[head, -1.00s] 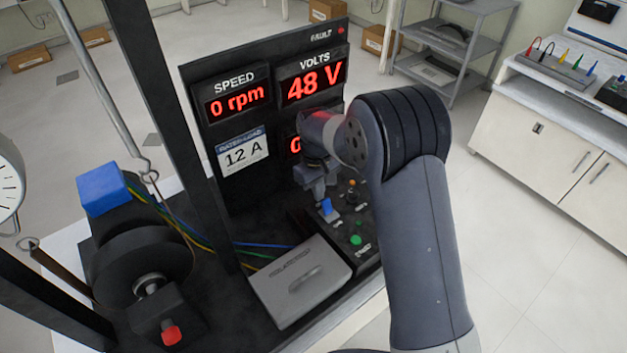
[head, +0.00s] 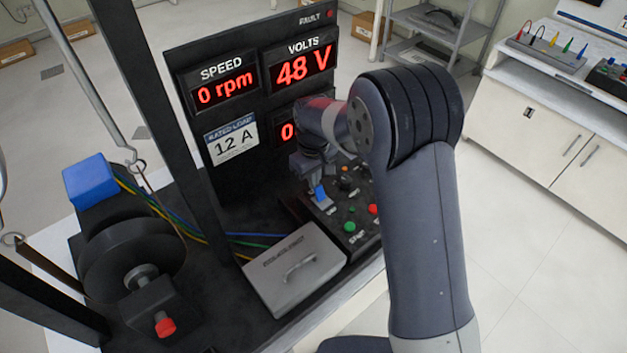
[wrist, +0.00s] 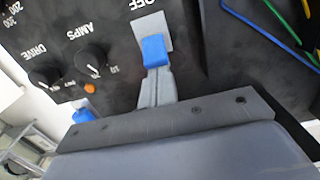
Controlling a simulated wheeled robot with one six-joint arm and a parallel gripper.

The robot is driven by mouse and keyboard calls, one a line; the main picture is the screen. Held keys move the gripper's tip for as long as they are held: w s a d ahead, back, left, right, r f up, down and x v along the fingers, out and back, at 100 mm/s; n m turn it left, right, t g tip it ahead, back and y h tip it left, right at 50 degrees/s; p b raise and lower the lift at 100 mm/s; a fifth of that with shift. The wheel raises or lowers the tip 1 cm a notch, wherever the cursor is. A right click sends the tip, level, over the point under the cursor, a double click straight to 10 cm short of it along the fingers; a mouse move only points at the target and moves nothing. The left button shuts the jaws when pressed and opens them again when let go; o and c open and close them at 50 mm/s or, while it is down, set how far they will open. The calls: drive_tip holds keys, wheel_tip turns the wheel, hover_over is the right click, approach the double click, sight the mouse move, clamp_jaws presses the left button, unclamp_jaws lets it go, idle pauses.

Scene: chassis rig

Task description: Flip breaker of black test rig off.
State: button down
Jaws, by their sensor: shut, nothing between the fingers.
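The black test rig (head: 212,85) stands ahead of me with its readouts at 0 rpm and 48 V. Its breaker has a blue lever (head: 320,194) on the low control panel, left of the knobs. In the wrist view the blue lever (wrist: 155,49) sits on a light grey plate (wrist: 150,24) beside the OFF lettering. My gripper (head: 317,180) is just above the lever in the head view. In the wrist view my gripper (wrist: 157,82) is shut and empty, its tips at the lever's near end. Whether they touch it is unclear.
Green (head: 350,226) and red (head: 373,209) buttons lie close by on the panel. Amps (wrist: 93,59) and drive (wrist: 45,75) knobs are beside the lever. A grey handled cover (head: 292,268) lies in front. Coloured wires (head: 255,240) run to the left.

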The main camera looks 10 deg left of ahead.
sight(319, 187)
drive_tip(key=shift+s+d+t+y+b, duration=0.15)
drive_tip(key=shift+t+y+b, duration=0.15)
drive_tip(key=shift+b, duration=0.45)
drive_tip(key=s+d+t+y+b, duration=0.1)
drive_tip(key=y+b, duration=0.1)
drive_tip(key=b, duration=0.4)
drive_tip(key=d+t+y+b, duration=0.1)
drive_tip(key=t+b, duration=0.1)
drive_tip(key=b, duration=0.4)
drive_tip(key=shift+s+y, duration=0.4)
drive_tip(key=shift+r+p, duration=0.3)
drive_tip(key=shift+r, duration=0.3)
drive_tip(key=shift+r+p, duration=0.55)
drive_tip(key=shift+r, duration=0.15)
drive_tip(key=v, duration=1)
drive_tip(key=shift+s+r, duration=0.25)
drive_tip(key=shift+r, duration=0.05)
drive_tip(key=shift+d, duration=0.1)
